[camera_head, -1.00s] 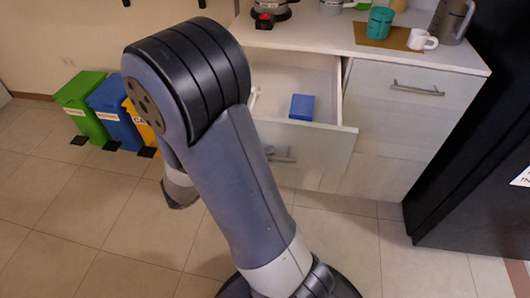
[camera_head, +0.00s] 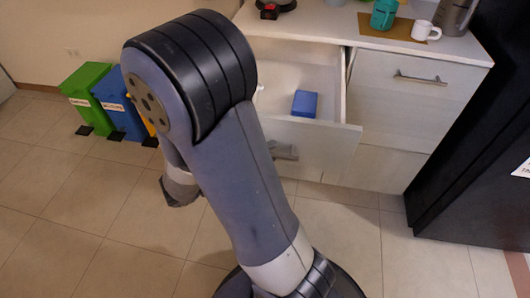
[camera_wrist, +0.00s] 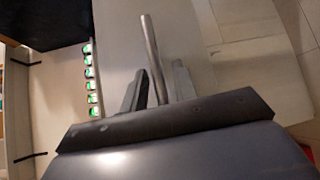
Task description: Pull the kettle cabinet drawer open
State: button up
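The kettle cabinet drawer (camera_head: 325,145) stands well out of the white cabinet, its front level. A blue box (camera_head: 304,103) lies inside it. Its bar handle (camera_head: 284,152) shows partly beside my arm, and in the wrist view the handle (camera_wrist: 150,50) runs between my two fingers. In the head view my arm hides the gripper and the left part of the drawer.
The cabinet's right part has a shut drawer (camera_head: 405,85). A teal canister (camera_head: 384,14) and white mug (camera_head: 424,31) stand on the counter. A black fridge (camera_head: 480,130) stands right; green (camera_head: 86,95) and blue (camera_head: 118,105) bins stand left. The tiled floor in front is open.

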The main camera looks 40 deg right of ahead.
jog(key=shift+o, duration=0.3)
jog(key=shift+a, duration=0.1)
jog(key=a+r+p, duration=0.1)
jog(key=a, duration=0.9)
jog(key=shift+w+a+r, duration=0.25)
jog(key=shift+w, duration=0.2)
jog(key=shift+d, duration=0.15)
jog(key=d, duration=0.3)
jog(key=d+f, duration=0.1)
jog(key=d, duration=0.3)
jog(key=s+d+b, duration=0.1)
jog(key=d, duration=0.2)
jog(key=shift+d+f, duration=0.2)
jog(key=shift+f, duration=0.05)
jog(key=shift+w+d, duration=0.25)
jog(key=shift+r, duration=0.1)
